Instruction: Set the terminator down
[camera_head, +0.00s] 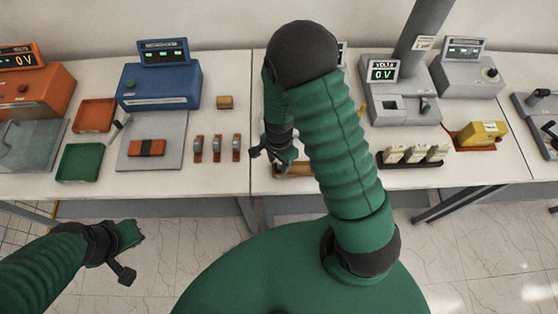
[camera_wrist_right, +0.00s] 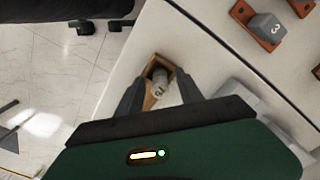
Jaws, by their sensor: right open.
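A small pale cylindrical piece (camera_wrist_right: 160,86), which I take to be the terminator, sits in a small wooden holder (camera_wrist_right: 151,67) near the table edge in the right wrist view. The holder also shows in the head view (camera_head: 294,171), partly hidden by my right arm. My right gripper (camera_wrist_right: 158,92) is open, with one finger on each side of the piece; I cannot tell whether they touch it. In the head view my right gripper (camera_head: 273,154) is just above the holder. My left gripper (camera_head: 130,254) looks open and empty, in front of the table at lower left.
Grey blocks on reddish bases (camera_head: 216,148) stand left of the right gripper. A blue meter unit (camera_head: 158,86), a green tray (camera_head: 80,162) and an orange tray (camera_head: 95,115) are further left. Grey meter units (camera_head: 400,100) and a yellow block (camera_head: 482,133) stand to the right.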

